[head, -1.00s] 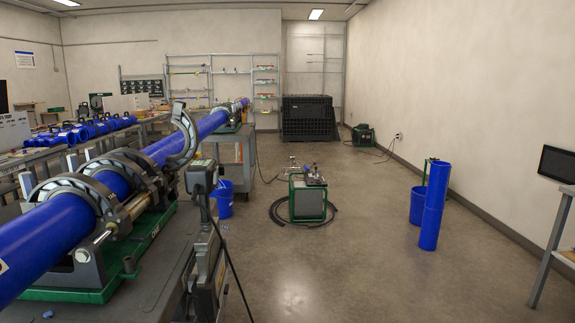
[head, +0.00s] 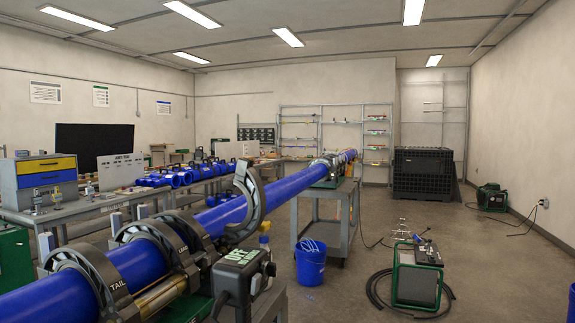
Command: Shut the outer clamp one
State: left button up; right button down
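A blue pipe (head: 60,298) runs from the lower left toward the back through the clamps of the fusion machine. The farthest clamp jaw (head: 248,200) stands swung up and open, a curved grey half-ring above and beside the pipe. The nearest clamp (head: 88,280), marked TAIL, lies over the pipe. Another clamp ring or two (head: 165,238) between them also lie over it. I cannot tell whether their latches are fastened. No label naming outer clamp one is readable. Neither of my grippers is in view.
A grey-green control box (head: 240,272) stands right of the clamps. A grey cart (head: 345,210) supports the pipe farther back, with a blue bucket (head: 310,266) beside it. A green-framed unit (head: 417,278) with a coiled hose sits on the floor. Open floor lies at right.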

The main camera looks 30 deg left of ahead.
aim_at(246, 178)
jog(key=i, duration=1.7)
jog(key=i+u, duration=0.15)
jog(key=i, duration=0.35)
jog(key=i+l+u, duration=0.1)
jog(key=i, duration=0.35)
jog(key=i+l+u, duration=0.15)
jog(key=i, duration=0.35)
jog(key=u, duration=1.75)
